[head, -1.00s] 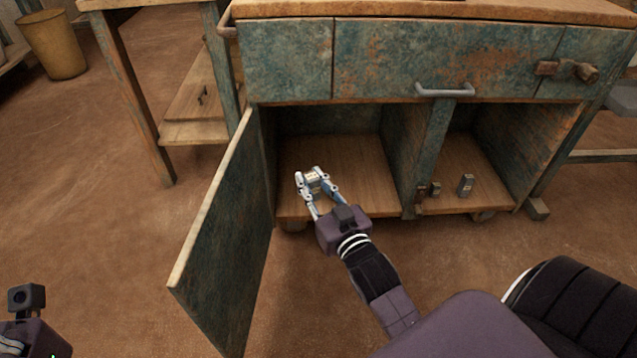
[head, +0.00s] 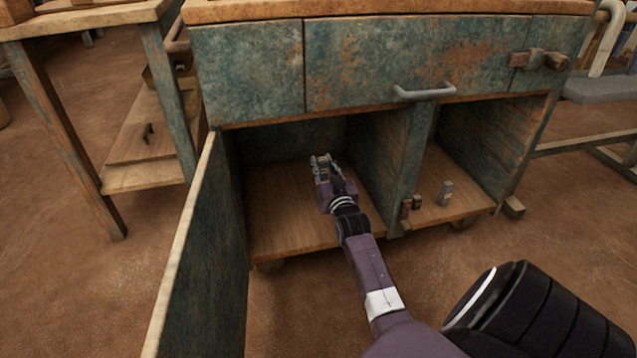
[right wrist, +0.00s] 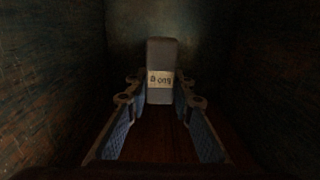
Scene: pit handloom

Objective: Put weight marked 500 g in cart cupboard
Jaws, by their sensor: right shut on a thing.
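The cart cupboard (head: 285,222) is the left lower compartment of a worn teal cart. Its door (head: 195,260) stands open to the left. My right gripper (head: 322,163) is inside this compartment, toward the back, above the wooden floor. It is shut on a grey block-shaped weight (right wrist: 160,55), which shows upright between the fingers in the right wrist view. A pale label on the weight looks upside down and seems to read 500 g, though it is dim. In the head view the fingers mostly hide the weight. My left gripper is out of view.
A grey weight (head: 445,193) and a smaller one (head: 416,202) stand in the open right compartment, beyond a divider (head: 408,165). A drawer with a metal handle (head: 424,92) is above. A wooden table (head: 75,22) stands to the left.

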